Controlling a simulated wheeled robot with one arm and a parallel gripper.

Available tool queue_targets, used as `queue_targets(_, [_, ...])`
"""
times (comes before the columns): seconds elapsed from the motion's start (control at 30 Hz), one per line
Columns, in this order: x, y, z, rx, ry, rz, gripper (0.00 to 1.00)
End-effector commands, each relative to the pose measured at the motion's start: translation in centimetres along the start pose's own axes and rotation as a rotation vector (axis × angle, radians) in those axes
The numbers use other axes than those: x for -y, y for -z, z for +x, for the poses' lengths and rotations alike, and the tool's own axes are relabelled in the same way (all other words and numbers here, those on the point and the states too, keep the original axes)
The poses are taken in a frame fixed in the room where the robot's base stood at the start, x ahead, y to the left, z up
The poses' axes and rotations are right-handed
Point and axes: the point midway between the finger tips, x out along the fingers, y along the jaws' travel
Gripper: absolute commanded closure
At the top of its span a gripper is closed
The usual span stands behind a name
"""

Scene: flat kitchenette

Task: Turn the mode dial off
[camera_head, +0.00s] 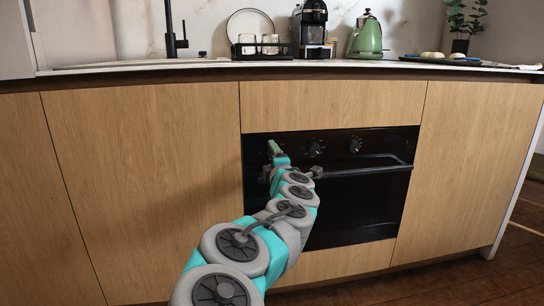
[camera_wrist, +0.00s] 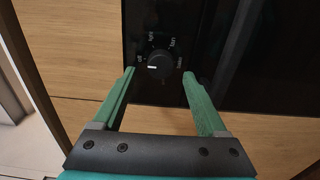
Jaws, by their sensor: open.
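The mode dial (camera_wrist: 159,66) is a round black knob on the oven's black panel in the wrist view. My gripper (camera_wrist: 158,75) is open, with one green finger on each side of the dial and a gap to the knob on both sides. I cannot tell whether the fingertips reach the knob in depth. In the head view my gripper (camera_head: 273,148) is at the left end of the oven's control panel and hides what is behind it.
The oven (camera_head: 350,205) has two more knobs visible, a middle one (camera_head: 315,148) and a right one (camera_head: 354,145). Its handle bar (camera_head: 370,167) sticks out below them. Wooden cabinet fronts (camera_head: 150,190) flank the oven. A green kettle (camera_head: 366,37) stands on the counter above.

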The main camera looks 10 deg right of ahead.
Motion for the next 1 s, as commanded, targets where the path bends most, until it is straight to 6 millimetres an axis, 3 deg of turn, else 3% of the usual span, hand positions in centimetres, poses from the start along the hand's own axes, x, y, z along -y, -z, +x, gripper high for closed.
queue_targets(0.2, [0.1,-0.1,-3.0,0.005,0.003,-0.001,0.25])
queue_targets(0.43, [0.0,0.0,-5.2,0.002,0.0,-0.002,0.25])
queue_targets(1.0, [0.0,-0.7,-6.0,0.031,0.006,0.026,0.25])
